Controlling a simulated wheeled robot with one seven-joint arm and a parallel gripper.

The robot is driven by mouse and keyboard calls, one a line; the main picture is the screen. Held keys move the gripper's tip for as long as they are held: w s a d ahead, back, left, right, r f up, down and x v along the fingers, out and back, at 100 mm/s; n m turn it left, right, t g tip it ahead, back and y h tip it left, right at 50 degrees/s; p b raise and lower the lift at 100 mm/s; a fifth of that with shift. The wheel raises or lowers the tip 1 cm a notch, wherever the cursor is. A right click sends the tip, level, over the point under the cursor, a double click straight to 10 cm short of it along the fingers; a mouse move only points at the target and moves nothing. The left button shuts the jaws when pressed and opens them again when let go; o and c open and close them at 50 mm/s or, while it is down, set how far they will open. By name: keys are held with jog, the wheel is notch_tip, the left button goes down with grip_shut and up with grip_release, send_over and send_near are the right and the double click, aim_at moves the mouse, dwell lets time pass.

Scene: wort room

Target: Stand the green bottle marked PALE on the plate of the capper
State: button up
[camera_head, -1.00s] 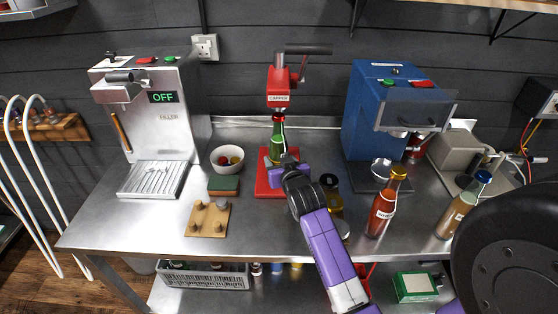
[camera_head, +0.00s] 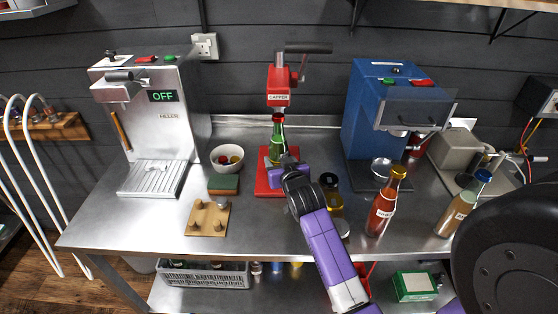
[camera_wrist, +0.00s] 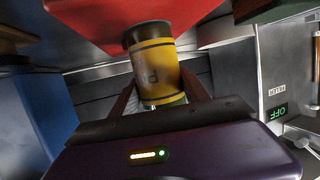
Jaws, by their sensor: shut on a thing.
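The green bottle (camera_head: 278,138) stands upright over the red plate (camera_head: 266,184) of the capper (camera_head: 280,88), with its neck below the capper head. My gripper (camera_head: 282,160) is shut on it low down, reaching in from the front. In the wrist view, which is upside down, the bottle (camera_wrist: 155,68) shows a yellow label between my fingers (camera_wrist: 160,97). Its dark base overlaps the red plate (camera_wrist: 100,22) there. I cannot tell whether the base touches the plate, and I cannot read the label.
A bowl (camera_head: 227,168), a sponge (camera_head: 223,185) and a wooden block (camera_head: 207,230) are left of the plate. A red-brown bottle (camera_head: 382,215) and the blue machine (camera_head: 372,115) are farther right.

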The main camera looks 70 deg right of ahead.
jog(key=shift+r, duration=0.15)
jog(key=o, duration=1)
jog(key=shift+f, duration=0.2)
jog(key=b+v, duration=0.1)
jog(key=v, duration=0.6)
jog(key=shift+s+a+r, duration=0.1)
jog(key=shift+a+r, duration=0.05)
jog(key=shift+a, duration=0.05)
jog(key=shift+s+a+r, duration=0.1)
